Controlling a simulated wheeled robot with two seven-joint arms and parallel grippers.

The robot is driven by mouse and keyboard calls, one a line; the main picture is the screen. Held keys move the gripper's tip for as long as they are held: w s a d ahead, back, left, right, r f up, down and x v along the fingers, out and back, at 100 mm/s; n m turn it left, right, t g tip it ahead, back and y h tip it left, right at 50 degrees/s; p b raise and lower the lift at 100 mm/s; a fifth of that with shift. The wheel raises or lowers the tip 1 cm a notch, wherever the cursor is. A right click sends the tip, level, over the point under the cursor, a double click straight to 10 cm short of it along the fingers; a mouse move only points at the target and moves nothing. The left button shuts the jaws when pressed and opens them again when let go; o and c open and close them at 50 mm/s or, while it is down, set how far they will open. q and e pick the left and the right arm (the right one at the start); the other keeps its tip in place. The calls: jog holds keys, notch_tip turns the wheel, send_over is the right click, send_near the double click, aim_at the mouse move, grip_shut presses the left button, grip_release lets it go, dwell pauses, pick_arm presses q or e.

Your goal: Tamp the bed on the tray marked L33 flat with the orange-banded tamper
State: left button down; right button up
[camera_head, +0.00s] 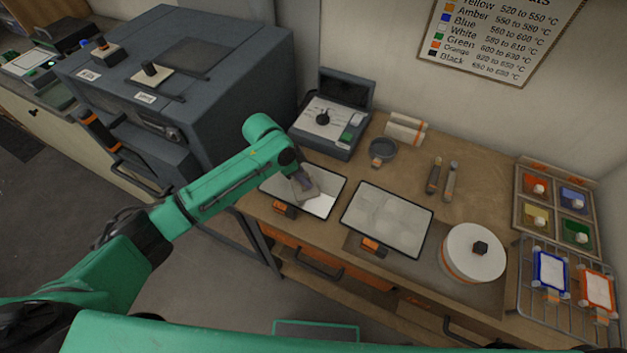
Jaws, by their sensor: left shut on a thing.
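Two dark-framed trays with pale beds lie side by side on the wooden bench. The left tray (325,207) has a pale, smooth-looking bed, partly covered by my left gripper and what it holds. The right tray (388,222) has a bed with visible lumps or patches. Each has an orange piece at its front edge; I cannot read L33 on either. My left gripper (302,180) is shut on a tamper with a flat greyish block (309,192), at or just above the left tray's bed. Its band is hidden; contact cannot be told. My right gripper is not in view.
A round white lidded pot (473,252) stands right of the trays, with a wire rack (535,309) beyond. Behind are a grey scale-like device (331,117), a small round dish (382,150) and two short rods (442,180). A big grey kiln (180,90) stands left.

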aim_at(297, 184)
pick_arm(q)
jog(key=shift+w+a, duration=0.3)
jog(key=shift+a, duration=0.3)
jog(key=shift+w+a, duration=0.25)
jog(key=shift+a, duration=0.3)
jog(key=shift+f+b, duration=0.4)
jog(key=shift+f, duration=0.4)
jog(key=shift+f, duration=0.25)
jog(key=shift+s, duration=0.1)
jog(key=shift+r+p, duration=0.4)
jog(key=shift+r, duration=0.65)
